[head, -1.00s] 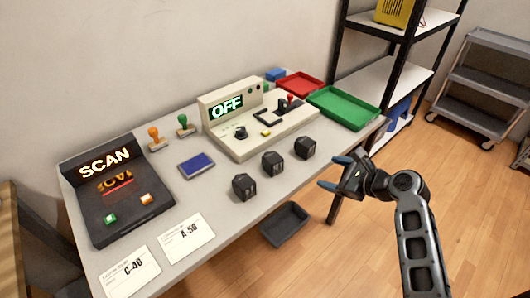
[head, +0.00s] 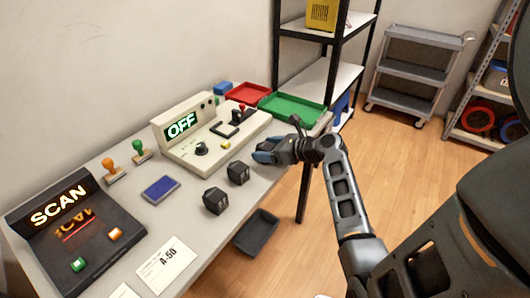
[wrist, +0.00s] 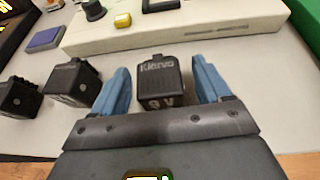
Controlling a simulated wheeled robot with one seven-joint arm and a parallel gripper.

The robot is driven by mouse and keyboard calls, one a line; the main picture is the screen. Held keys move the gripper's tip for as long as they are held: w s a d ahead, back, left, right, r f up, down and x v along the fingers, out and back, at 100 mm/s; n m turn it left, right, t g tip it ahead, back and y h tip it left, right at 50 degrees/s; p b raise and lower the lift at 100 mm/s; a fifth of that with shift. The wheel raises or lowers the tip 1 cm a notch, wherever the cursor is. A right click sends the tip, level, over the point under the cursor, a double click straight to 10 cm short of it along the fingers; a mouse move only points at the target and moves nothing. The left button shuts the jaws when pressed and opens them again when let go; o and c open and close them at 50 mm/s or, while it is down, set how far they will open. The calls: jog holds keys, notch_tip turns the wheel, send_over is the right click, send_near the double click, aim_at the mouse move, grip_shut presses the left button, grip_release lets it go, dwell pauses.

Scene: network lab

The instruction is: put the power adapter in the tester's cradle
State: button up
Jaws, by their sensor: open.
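The beige tester (head: 195,159) stands on the table, its display reading OFF. A dark bracket, which looks like the cradle (head: 222,130), sits on its top beside a red-knobbed lever (head: 242,108). Three black power adapters lie in front of it. Two show in the head view, the nearer adapter (head: 216,200) and the middle adapter (head: 238,173); the third is hidden by my gripper (head: 262,155). In the wrist view this third adapter (wrist: 163,82), marked "Klenvo" and "9 V", stands between the open blue fingers of my gripper (wrist: 160,90), with gaps on both sides.
A black scanner (head: 90,240) reading SCAN is at the left. A blue pad (head: 160,189), two stamps and an A-50 card (head: 166,264) lie on the table. Red (head: 248,93) and green (head: 292,109) trays are at the far end. A dark bin (head: 257,233) is below the front edge.

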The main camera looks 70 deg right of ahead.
jog(key=shift+w+f, duration=0.15)
jog(key=shift+w, duration=0.2)
jog(key=c, duration=1.1)
jog(key=shift+c, duration=0.8)
